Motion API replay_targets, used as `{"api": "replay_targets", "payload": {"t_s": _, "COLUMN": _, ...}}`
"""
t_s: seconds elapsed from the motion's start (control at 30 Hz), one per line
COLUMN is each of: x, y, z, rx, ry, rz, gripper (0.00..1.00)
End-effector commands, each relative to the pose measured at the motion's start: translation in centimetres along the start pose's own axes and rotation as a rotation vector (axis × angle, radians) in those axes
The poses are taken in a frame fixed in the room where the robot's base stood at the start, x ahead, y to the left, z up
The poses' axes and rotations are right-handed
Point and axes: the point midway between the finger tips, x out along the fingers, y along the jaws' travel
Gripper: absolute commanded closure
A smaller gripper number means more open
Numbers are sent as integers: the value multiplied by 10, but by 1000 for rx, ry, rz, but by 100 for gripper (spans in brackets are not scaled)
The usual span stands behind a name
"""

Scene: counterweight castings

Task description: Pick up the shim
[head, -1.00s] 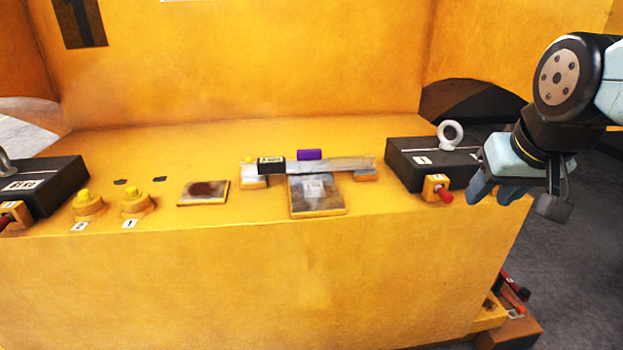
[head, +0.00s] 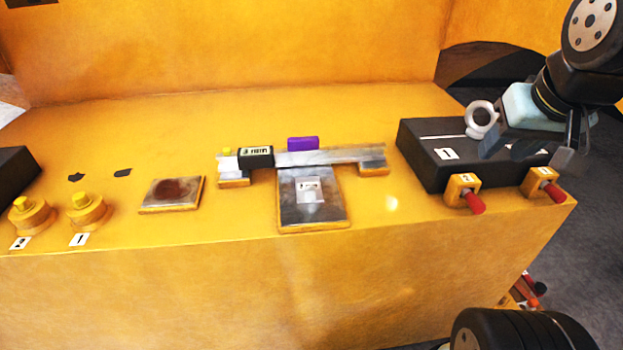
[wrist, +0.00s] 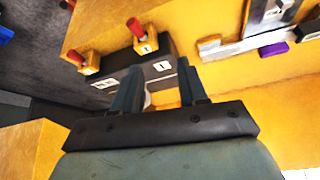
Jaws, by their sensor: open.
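No piece is marked plainly as the shim, and I cannot tell for sure which it is. A small purple block (head: 303,143) lies behind a grey metal bar (head: 340,155) on the yellow ledge; it also shows in the wrist view (wrist: 273,48). A square grey plate (head: 300,215) with a white label lies in front of the bar. My gripper (head: 488,147) is at the right, well away from these pieces, in front of part of the black block in the picture. In the wrist view my gripper (wrist: 157,72) has its fingers apart with nothing held between them.
A black block (head: 430,165) with a metal eye ring (head: 481,119) stands at the right end. Two red-tipped yellow fittings (head: 463,190) stick out at its front. A rust-stained plate (head: 172,194) and yellow knobs (head: 86,209) are at the left. The ledge front is clear between them.

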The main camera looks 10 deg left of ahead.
Motion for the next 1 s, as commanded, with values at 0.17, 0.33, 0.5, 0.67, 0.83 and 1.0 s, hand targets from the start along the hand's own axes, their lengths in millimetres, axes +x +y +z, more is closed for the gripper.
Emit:
{"api": "replay_targets", "payload": {"t_s": 0.17, "x": 0, "y": 0, "z": 0, "rx": 0, "ry": -1, "rz": -1, "gripper": 51}}
{"api": "replay_targets", "payload": {"t_s": 0.33, "x": 3, "y": -11, "z": -12, "rx": -12, "ry": -29, "rz": -12, "gripper": 45}}
{"api": "replay_targets", "payload": {"t_s": 0.5, "x": 14, "y": -40, "z": -39, "rx": -40, "ry": -101, "rz": -37, "gripper": 45}}
{"api": "replay_targets", "payload": {"t_s": 0.67, "x": 28, "y": -83, "z": -63, "rx": -70, "ry": -183, "rz": -57, "gripper": 45}}
{"api": "replay_targets", "payload": {"t_s": 0.83, "x": 46, "y": -137, "z": -81, "rx": -104, "ry": -268, "rz": -68, "gripper": 45}}
{"api": "replay_targets", "payload": {"t_s": 1.0, "x": 66, "y": -197, "z": -88, "rx": -141, "ry": -353, "rz": -70, "gripper": 45}}
